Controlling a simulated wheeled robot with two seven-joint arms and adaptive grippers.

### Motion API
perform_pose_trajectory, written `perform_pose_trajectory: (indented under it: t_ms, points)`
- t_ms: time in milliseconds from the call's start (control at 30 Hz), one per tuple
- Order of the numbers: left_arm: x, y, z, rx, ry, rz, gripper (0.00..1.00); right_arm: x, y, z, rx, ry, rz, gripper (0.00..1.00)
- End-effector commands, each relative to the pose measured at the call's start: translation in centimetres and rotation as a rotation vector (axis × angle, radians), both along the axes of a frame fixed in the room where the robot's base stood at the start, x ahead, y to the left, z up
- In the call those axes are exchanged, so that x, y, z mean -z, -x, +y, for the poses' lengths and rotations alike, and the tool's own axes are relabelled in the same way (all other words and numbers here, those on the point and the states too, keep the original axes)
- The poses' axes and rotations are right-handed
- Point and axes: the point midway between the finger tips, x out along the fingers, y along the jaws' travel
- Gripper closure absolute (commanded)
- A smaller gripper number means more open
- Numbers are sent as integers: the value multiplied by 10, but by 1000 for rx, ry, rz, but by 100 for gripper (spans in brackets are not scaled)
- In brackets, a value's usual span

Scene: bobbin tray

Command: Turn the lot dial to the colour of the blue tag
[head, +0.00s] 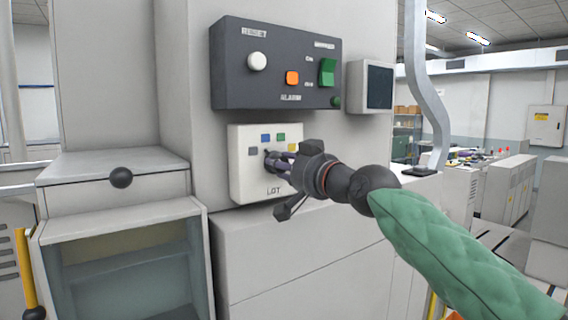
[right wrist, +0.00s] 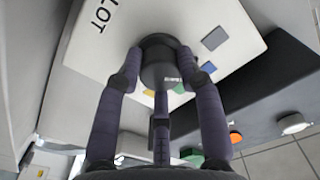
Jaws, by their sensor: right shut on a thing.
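The lot dial is a dark round knob on the white LOT panel (head: 243,178); it shows in the right wrist view (right wrist: 158,50). Around it are a grey mark (head: 253,151), a blue mark (head: 265,138), a green mark (head: 281,136) and a yellow mark (head: 293,148). My right gripper (head: 276,160) is shut on the dial, one finger on each side of it in the right wrist view (right wrist: 158,68). The fingers partly cover the dial, and I cannot tell which mark it points to. No separate blue tag shows. My left gripper is not in view.
Above the panel is a dark control box (head: 275,90) with a white knob (head: 257,61), an orange button (head: 292,78) and a green switch (head: 327,72). A grey cabinet (head: 110,165) with a black ball knob (head: 121,177) stands at left. A small dark screen (head: 378,86) is at right.

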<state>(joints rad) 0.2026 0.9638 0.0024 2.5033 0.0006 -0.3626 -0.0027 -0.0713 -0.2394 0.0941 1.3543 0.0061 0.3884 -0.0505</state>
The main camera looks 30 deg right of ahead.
Motion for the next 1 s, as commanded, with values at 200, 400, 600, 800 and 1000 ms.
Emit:
perform_pose_trajectory:
  t_ms: [200,400,600,800,1000]
  points:
    - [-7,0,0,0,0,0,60,0,-1,0,0,-155,14,95]
    - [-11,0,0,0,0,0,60,0,0,0,0,-258,22,95]
    - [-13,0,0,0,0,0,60,1,0,0,0,-313,27,95]
    - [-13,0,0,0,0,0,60,1,0,0,0,-329,27,95]
    - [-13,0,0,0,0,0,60,1,0,0,0,-328,27,95]
